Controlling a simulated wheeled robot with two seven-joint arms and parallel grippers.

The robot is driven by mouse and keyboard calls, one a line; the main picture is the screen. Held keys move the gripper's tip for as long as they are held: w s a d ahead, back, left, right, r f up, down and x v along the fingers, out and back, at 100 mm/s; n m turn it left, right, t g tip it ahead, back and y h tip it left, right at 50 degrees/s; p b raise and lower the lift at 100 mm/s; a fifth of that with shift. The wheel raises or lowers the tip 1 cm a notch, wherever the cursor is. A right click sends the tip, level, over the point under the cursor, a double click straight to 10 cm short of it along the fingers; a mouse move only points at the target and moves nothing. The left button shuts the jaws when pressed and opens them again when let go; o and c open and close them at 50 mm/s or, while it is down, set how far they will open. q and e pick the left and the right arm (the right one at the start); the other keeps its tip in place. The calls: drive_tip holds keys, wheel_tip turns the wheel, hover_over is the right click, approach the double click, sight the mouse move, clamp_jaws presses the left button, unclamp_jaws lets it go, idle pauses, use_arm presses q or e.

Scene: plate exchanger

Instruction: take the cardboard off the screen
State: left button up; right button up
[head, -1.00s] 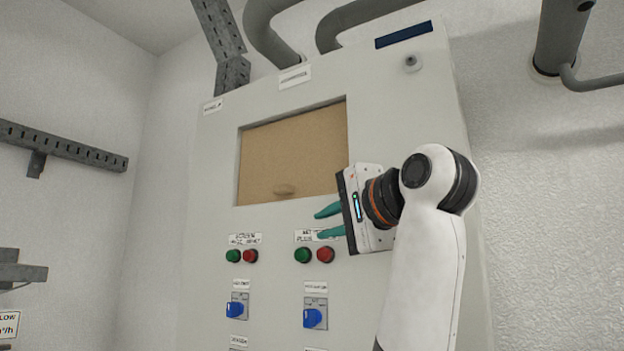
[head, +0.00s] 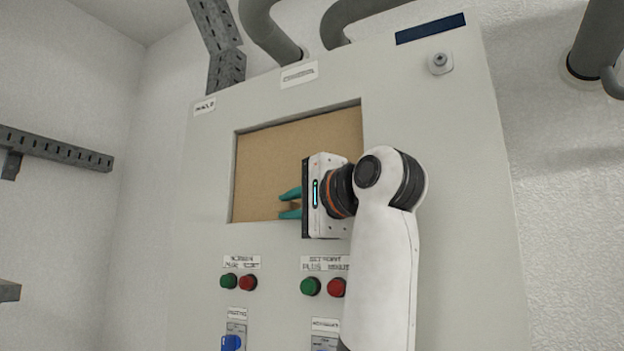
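The brown cardboard (head: 268,160) fills the recessed screen opening in the upper part of the grey cabinet. My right gripper (head: 284,204) is in front of the lower middle of the cardboard, coming in from the right. Its two teal fingers are apart, one above the other, pointing left. They are around the place of the cardboard's small tab, which is mostly hidden by the fingers; I cannot tell whether they touch it. The gripper body and wrist hide the lower right of the cardboard. My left gripper is not in view.
The grey cabinet (head: 460,200) carries green (head: 228,281) and red (head: 247,282) buttons, with a second pair to the right, and a blue switch (head: 232,342) below. Pipes (head: 270,25) and a perforated rail (head: 222,45) run above. Another rail (head: 55,150) is on the left wall.

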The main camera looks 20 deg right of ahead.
drive_tip(key=shift+w+a+r, duration=0.15)
drive_tip(key=shift+w, duration=0.35)
drive_tip(key=shift+w+a, duration=0.1)
drive_tip(key=shift+c, duration=0.2)
clamp_jaws()
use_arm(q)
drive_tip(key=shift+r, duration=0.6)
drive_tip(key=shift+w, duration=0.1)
use_arm(e)
drive_tip(key=shift+r, duration=0.25)
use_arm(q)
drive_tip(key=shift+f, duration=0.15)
use_arm(e)
drive_tip(key=shift+s+a, duration=0.2)
drive_tip(key=shift+s, duration=0.05)
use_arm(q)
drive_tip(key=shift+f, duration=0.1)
use_arm(e)
drive_tip(key=shift+s+a, duration=0.15)
drive_tip(key=shift+a, duration=0.1)
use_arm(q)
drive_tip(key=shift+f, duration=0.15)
use_arm(e)
drive_tip(key=shift+s+a, duration=0.2)
drive_tip(key=shift+a, duration=0.05)
